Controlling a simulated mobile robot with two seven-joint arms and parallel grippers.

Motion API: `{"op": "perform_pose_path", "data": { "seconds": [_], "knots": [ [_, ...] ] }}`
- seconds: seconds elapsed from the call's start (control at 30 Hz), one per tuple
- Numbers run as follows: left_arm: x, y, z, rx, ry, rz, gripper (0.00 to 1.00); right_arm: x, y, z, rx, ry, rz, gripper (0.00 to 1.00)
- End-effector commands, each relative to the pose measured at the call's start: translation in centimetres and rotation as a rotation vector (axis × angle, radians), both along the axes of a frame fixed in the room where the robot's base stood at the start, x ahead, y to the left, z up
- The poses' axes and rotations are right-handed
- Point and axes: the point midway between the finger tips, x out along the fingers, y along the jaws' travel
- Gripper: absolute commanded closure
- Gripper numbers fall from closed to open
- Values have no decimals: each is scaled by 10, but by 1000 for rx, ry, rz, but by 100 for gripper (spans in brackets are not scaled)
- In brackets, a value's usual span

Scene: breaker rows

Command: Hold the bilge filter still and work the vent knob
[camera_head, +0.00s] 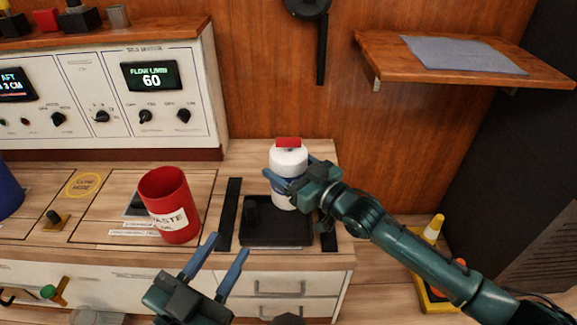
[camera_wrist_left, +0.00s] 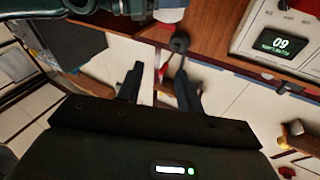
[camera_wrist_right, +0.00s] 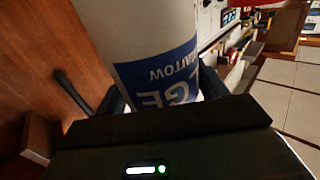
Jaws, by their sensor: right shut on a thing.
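The bilge filter (camera_head: 290,160) is a white canister with a blue label and a red knob on top, the vent knob (camera_head: 288,142). It stands upright at the back of a black tray (camera_head: 270,236) on the counter. My right gripper (camera_head: 283,183) is shut on the filter's body from the right. The right wrist view shows the white body (camera_wrist_right: 135,30) and blue label close between the fingers. My left gripper (camera_head: 226,246) is open and empty in front of the counter, low and left of the filter. Its spread fingers also show in the left wrist view (camera_wrist_left: 158,88).
A red waste cup (camera_head: 168,190) stands on the counter left of the filter. A control panel (camera_head: 190,85) with dials and displays is behind it. A wooden shelf (camera_head: 400,60) juts out at upper right. A yellow stand (camera_head: 430,245) is on the floor at right.

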Motion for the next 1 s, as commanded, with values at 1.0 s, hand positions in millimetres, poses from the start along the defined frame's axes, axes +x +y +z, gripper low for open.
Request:
{"op": "perform_pose_path", "data": {
  "seconds": [1.0],
  "knots": [
    [2,-5,2,-73,-10,-29,64,0,1,-37,5,-5,2,71]
  ]
}}
